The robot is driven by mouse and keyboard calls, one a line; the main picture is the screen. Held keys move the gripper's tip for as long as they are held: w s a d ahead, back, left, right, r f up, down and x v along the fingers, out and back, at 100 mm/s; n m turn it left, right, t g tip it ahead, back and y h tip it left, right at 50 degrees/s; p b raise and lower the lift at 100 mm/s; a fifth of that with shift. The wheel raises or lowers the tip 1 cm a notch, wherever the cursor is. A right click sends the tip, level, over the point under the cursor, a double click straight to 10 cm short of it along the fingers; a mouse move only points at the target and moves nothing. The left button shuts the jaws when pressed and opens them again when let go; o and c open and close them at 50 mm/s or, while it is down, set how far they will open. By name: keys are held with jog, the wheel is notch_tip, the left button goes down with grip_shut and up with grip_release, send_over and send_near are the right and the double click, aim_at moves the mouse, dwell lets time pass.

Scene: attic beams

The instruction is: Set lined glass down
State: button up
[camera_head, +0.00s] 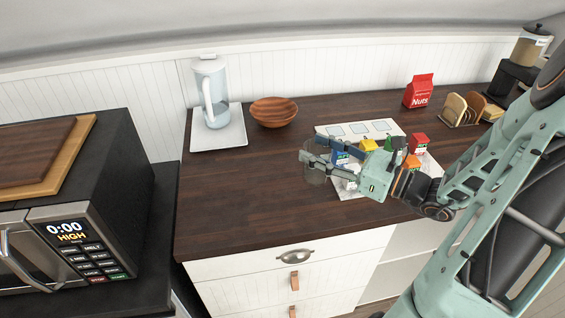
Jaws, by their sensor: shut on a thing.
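My gripper (318,157) reaches in from the right over the front right part of the dark wooden countertop (235,195). It is shut on a clear glass (315,175), which is faint and partly hidden by the fingers. I cannot make out its lines. The glass looks upright, but I cannot tell whether its base touches the counter.
A wooden bowl (273,112) and a pitcher (211,95) on a white tray (233,138) stand behind. A microwave (75,225) is left. The counter's left front is clear.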

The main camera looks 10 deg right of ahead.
jog(key=w+a+f, duration=0.6)
jog(key=f, duration=0.4)
jog(key=shift+w+f, duration=0.35)
jog(key=shift+w, duration=0.05)
jog(key=shift+f, duration=0.1)
jog(key=shift+f, duration=0.15)
jog(key=o, duration=1.7)
